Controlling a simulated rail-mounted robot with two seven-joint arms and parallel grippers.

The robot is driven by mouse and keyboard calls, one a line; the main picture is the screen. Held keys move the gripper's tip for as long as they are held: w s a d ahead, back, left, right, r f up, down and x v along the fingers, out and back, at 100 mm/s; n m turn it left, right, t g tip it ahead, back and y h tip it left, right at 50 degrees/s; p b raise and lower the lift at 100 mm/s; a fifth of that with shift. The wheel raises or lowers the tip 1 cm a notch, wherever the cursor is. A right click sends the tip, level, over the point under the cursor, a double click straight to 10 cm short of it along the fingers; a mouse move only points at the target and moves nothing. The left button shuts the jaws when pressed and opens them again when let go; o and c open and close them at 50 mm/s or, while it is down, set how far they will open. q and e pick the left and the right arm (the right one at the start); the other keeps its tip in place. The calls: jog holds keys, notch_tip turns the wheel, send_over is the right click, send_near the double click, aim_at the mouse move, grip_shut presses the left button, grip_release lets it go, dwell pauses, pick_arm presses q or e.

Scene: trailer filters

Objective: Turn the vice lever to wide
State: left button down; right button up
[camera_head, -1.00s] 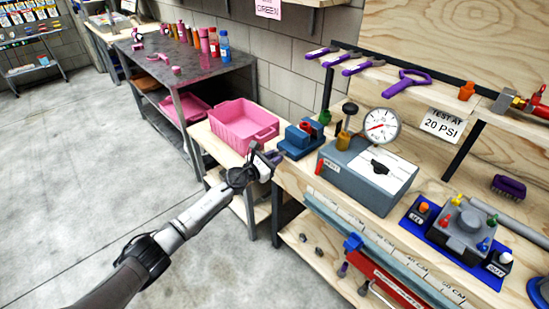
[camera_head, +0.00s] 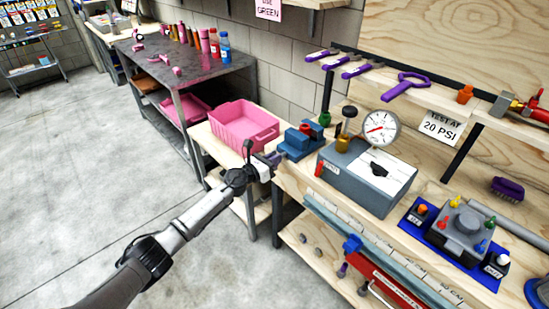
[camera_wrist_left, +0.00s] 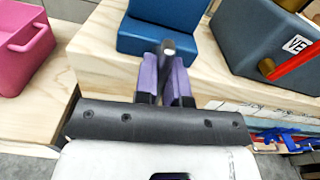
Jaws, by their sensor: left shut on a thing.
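The blue vice (camera_head: 298,143) sits at the left front corner of the wooden workbench, with a red piece between its jaws. In the left wrist view the vice (camera_wrist_left: 165,35) stands straight ahead. Its lever (camera_wrist_left: 168,47) shows as a grey metal rod end between my fingers. My left gripper (camera_head: 272,160) is at the front of the vice. In the left wrist view its purple fingers (camera_wrist_left: 167,80) are shut on the lever. Most of the lever is hidden by the fingers. My right gripper is not in view.
A pink bin (camera_head: 243,125) stands on the lower bench left of the vice. A grey test box (camera_head: 365,180) with a pressure gauge (camera_head: 380,128) is right of the vice. A red clamp (camera_head: 390,285) hangs below the bench front. The floor at left is clear.

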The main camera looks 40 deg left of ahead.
pick_arm(q)
jog(key=n+p, duration=0.1)
jog(key=n, duration=0.2)
jog(key=shift+a+n, duration=0.15)
jog(key=shift+n, duration=0.25)
jog(key=n+p, duration=0.2)
jog(key=n, duration=0.2)
jog(key=shift+a+n, duration=0.1)
jog(key=shift+n, duration=0.2)
jog(key=n+p, duration=0.1)
jog(key=n, duration=0.2)
jog(key=shift+f, duration=0.15)
jog(key=shift+a+f+n+p, duration=0.15)
jog(key=shift+n+p, duration=0.9)
jog(key=shift+n, duration=1.45)
jog(key=shift+f, duration=0.1)
jog(key=c, duration=1.2)
grip_release()
